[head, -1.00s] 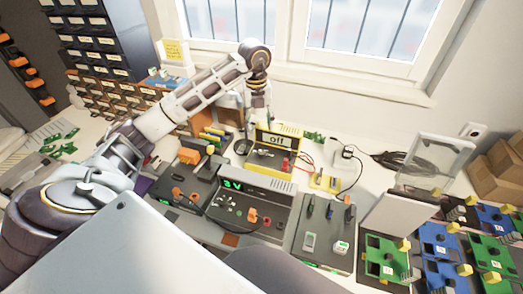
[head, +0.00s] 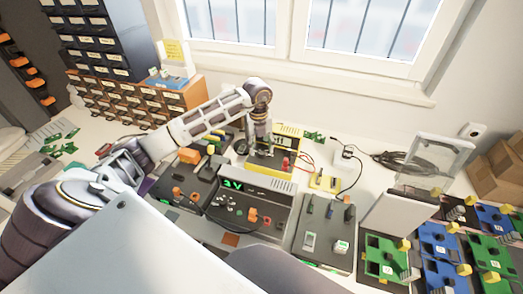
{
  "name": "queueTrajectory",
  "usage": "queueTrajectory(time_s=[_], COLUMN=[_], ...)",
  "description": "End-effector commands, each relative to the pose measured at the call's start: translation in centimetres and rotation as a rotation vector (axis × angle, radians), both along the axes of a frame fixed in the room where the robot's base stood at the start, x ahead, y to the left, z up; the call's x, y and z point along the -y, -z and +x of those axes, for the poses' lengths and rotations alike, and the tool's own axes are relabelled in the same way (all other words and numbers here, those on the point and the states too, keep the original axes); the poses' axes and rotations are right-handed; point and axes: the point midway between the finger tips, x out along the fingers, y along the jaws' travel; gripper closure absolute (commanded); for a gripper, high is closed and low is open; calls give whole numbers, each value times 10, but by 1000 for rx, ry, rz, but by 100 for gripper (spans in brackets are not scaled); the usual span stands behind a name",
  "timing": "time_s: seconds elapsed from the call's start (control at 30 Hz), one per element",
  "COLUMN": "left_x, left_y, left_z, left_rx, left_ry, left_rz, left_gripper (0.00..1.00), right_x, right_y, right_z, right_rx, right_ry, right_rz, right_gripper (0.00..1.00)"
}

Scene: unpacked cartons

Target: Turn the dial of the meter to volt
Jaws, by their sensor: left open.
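The meter (head: 288,131) is a yellow and black box at the back of the bench, below the window. Its display is partly covered by my left arm, so I cannot read it now. My left gripper (head: 260,150) points down at the left part of the meter's front panel, over the place of the dial. The fingers hide the dial, and I cannot tell whether they touch it. The gripper is open. My right gripper is not in view.
A grey power supply (head: 262,179) showing 3V stands just in front of the meter. A grey switch box (head: 326,241) is to its right. Green and blue circuit boards (head: 438,240) lie at the right. Small drawers (head: 130,98) stand at the back left.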

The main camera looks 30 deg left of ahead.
Motion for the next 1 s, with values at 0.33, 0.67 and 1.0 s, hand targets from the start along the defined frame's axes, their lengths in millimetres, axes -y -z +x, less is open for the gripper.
queueTrajectory(time_s=[0.33,0.67,1.0], left_x=[1,1,1], left_y=[25,26,26], left_z=[1,1,1], left_rx=[0,0,0], left_ry=[0,0,0], left_rz=[0,0,0], left_gripper=[49,51,94], right_x=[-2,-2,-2], right_y=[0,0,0], right_z=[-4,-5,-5], right_rx=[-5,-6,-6], right_ry=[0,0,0], right_rz=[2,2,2], right_gripper=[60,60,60])
